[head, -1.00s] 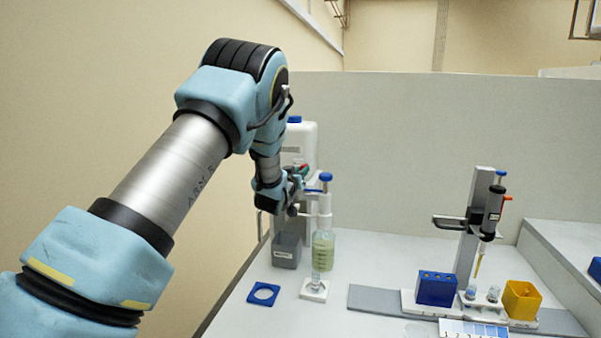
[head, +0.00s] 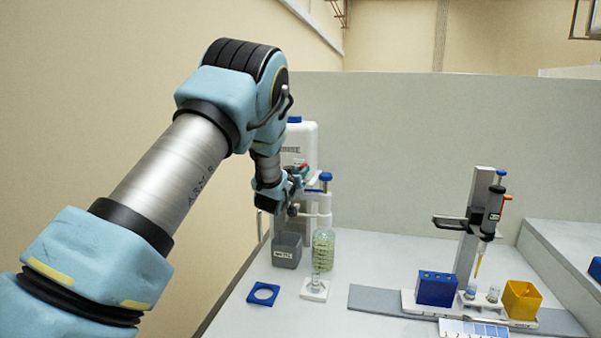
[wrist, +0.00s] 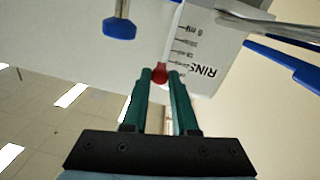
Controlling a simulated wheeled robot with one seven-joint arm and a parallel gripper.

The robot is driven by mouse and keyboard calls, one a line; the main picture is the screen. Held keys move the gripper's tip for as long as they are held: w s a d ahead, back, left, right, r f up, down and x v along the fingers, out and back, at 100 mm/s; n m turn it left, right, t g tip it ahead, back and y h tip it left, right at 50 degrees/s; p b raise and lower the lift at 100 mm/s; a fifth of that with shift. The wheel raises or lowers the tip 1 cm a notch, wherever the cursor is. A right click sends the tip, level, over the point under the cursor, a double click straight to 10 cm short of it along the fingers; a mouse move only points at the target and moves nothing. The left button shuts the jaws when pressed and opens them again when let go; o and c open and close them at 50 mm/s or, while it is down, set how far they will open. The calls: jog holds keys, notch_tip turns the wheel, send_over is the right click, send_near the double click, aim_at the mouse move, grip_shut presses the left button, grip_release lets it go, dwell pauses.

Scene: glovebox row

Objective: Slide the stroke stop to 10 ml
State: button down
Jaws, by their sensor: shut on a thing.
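The bottle-top dispenser (head: 325,205), with a blue-topped plunger, stands on a clear bottle (head: 323,250) at the back left of the bench. In the wrist view, a small red knob (wrist: 160,74), apparently the stroke stop, sits between the tips of my green fingers. My gripper (wrist: 160,76) is shut on it. A pale scale strip (wrist: 186,45) with dark graduations shows just beyond the knob. The strip is tilted and too small to read for certain, so I cannot tell which mark the stop is at. In the head view, my gripper (head: 300,183) largely hides the stop.
A white rinse container (head: 300,140) stands close behind the dispenser. A grey bin (head: 287,250), a blue ring holder (head: 263,293) and a white stand with a vial (head: 314,290) are in front. A pipette stand (head: 470,230), blue rack (head: 436,288) and yellow box (head: 521,299) stand right.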

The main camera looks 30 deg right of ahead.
notch_tip(320, 180, down, 5)
jog(key=b, duration=0.5)
jog(key=c, duration=0.7)
grip_release()
jog(key=shift+r, duration=0.1)
jog(key=shift+s+a, duration=0.1)
jog(key=b+v, duration=0.4)
jog(key=v, duration=0.6)
jog(key=shift+s+a, duration=0.2)
